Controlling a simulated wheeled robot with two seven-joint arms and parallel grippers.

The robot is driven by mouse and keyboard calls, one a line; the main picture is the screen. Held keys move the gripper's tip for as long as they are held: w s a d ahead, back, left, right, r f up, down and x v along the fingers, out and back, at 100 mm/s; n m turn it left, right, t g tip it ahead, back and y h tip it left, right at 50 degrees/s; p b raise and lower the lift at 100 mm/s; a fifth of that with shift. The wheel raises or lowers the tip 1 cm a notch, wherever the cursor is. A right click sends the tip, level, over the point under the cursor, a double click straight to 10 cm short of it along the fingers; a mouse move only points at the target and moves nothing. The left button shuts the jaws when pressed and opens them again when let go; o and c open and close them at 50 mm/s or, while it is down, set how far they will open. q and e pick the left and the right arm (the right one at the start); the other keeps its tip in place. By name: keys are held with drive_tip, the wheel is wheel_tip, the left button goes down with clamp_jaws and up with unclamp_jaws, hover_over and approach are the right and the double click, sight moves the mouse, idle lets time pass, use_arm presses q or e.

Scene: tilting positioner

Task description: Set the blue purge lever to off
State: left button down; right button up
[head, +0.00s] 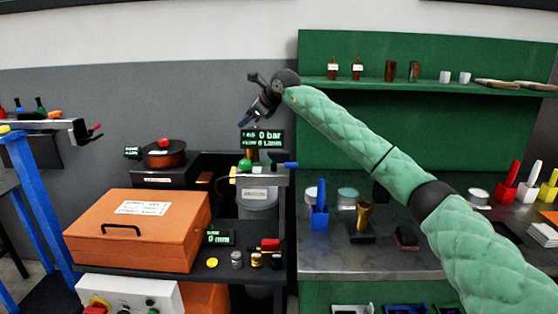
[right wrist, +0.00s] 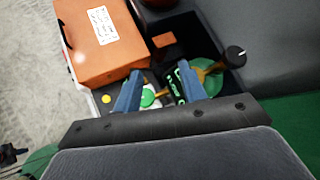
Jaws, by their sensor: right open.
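The blue purge lever (head: 289,165) shows in the head view as a short blue handle on the right of a small grey manifold. It points sideways to the right. A green knob (head: 245,165) sits left of it, below a display reading 0 bar (head: 262,139). My right gripper (head: 250,118) is open and empty, above and left of the lever, apart from it. In the right wrist view, the two blue-grey fingers (right wrist: 160,92) stand apart with the green knob (right wrist: 148,97) showing between them. I cannot make out the blue lever there. My left gripper is not in view.
An orange case (head: 125,235) stands left of the manifold, and a grey canister (head: 258,203) is below it. A green-backed bench (head: 345,262) with a blue holder (head: 319,222) and cups lies to the right. The air around the display is mostly clear.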

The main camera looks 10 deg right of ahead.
drive_tip(key=d+f+g+h, duration=0.2)
drive_tip(key=d+f+h, duration=0.1)
drive_tip(key=d+f, duration=0.15)
drive_tip(key=n+g+h, duration=0.2)
drive_tip(key=g+h, duration=0.1)
drive_tip(key=h, duration=0.1)
hover_over(285, 164)
drive_tip(key=s, duration=0.1)
drive_tip(key=s+x, duration=0.1)
drive_tip(key=x, duration=0.2)
drive_tip(key=p+x, duration=0.2)
drive_tip(key=x, duration=0.4)
drive_tip(key=shift+a+f, duration=0.1)
drive_tip(key=shift+w+f+p, duration=0.15)
drive_tip(key=shift+f+p, duration=0.15)
drive_tip(key=shift+f, duration=0.35)
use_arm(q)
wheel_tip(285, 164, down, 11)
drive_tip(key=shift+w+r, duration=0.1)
use_arm(e)
clamp_jaws()
